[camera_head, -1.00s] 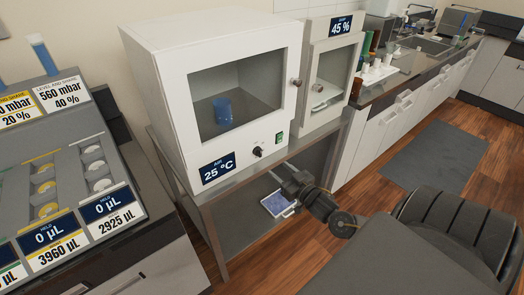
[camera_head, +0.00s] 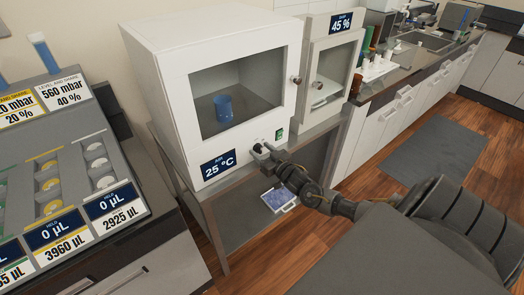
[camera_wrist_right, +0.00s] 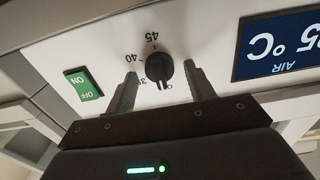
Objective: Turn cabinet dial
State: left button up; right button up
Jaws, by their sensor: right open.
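The white cabinet (camera_head: 180,90) has a glass window with a blue beaker (camera_head: 223,108) behind it. Its black dial (camera_wrist_right: 159,67) is on the front panel below the window, between the green ON/OFF switch (camera_wrist_right: 83,84) and the blue AIR display (camera_head: 218,165), which reads 25 °C. My right gripper (camera_wrist_right: 158,80) is open, with one finger on each side of the dial. Gaps show between the fingers and the knob in the right wrist view. In the head view my right gripper (camera_head: 262,150) covers the dial.
A second cabinet (camera_head: 313,60) showing 45 % stands to the right. A tray (camera_head: 280,198) is on the shelf below. A panel (camera_head: 75,190) with several displays is at the left. Floor (camera_head: 375,165) is open to the right.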

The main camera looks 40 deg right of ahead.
jog(key=c, duration=0.9)
jog(key=shift+c, duration=0.2)
jog(key=shift+m, duration=0.3)
jog(key=m+p, duration=0.1)
jog(key=m, duration=0.3)
jog(key=shift+m, duration=0.4)
jog(key=m+p, duration=0.2)
jog(key=m, duration=0.4)
jog(key=shift+d+f, duration=0.1)
jog(key=shift+d, duration=0.05)
jog(key=shift+m, duration=0.3)
jog(key=o, duration=0.9)
